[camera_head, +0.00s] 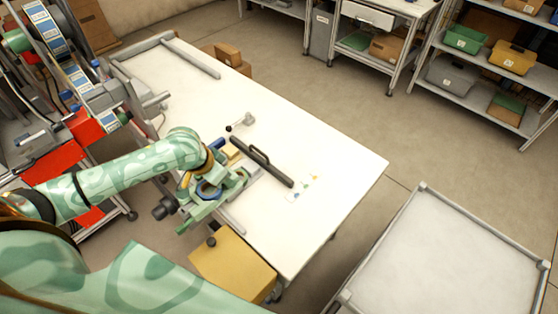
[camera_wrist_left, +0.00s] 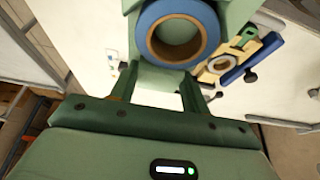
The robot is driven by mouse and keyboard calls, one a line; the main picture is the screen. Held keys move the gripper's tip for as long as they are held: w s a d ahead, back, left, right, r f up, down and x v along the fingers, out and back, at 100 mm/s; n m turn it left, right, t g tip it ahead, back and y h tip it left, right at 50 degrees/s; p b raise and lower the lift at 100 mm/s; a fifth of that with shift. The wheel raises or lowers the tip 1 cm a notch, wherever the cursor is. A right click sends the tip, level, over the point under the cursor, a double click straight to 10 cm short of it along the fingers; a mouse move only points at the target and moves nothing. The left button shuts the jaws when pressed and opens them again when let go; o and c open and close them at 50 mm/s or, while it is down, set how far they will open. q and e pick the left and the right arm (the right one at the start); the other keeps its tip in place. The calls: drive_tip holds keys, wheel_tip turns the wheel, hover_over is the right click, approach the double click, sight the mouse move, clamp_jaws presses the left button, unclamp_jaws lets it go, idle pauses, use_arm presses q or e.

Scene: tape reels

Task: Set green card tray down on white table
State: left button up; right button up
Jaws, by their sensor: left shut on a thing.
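The green card tray (camera_head: 232,182) is at my left gripper (camera_head: 212,192), over the near left part of the white table (camera_head: 315,140) in the head view. A blue ring-shaped reel sits on the tray. In the left wrist view, my left gripper (camera_wrist_left: 156,92) is shut on the edge of the tray (camera_wrist_left: 158,78), with the blue reel (camera_wrist_left: 174,32) just beyond the fingers. Whether the tray touches the table cannot be told. Part of the tray is hidden by the gripper. My right gripper is not in view.
A dark bar with a handle (camera_head: 262,162) lies close right of the tray. A small grey tool (camera_head: 241,121) and several small coloured pieces (camera_head: 306,184) lie on the table. A cardboard box (camera_head: 232,264) stands below its near edge.

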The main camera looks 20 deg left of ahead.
use_arm(q)
drive_tip(key=shift+w+a, duration=0.15)
drive_tip(key=shift+w, duration=0.15)
drive_tip(key=w+d+f+b, duration=0.5)
drive_tip(key=w+d+f, duration=0.4)
drive_tip(key=shift+d, duration=0.15)
drive_tip(key=f+b, duration=0.1)
drive_tip(key=f, duration=0.1)
drive_tip(key=f+b, duration=0.1)
drive_tip(key=f, duration=0.1)
drive_tip(key=shift+w+d+f+b, duration=0.1)
drive_tip(key=shift+w+d+b, duration=0.15)
drive_tip(key=shift+b, duration=0.1)
drive_tip(key=shift+r, duration=0.2)
drive_tip(key=shift+s, duration=0.1)
drive_tip(key=o, duration=1.1)
drive_tip(key=shift+f, duration=0.15)
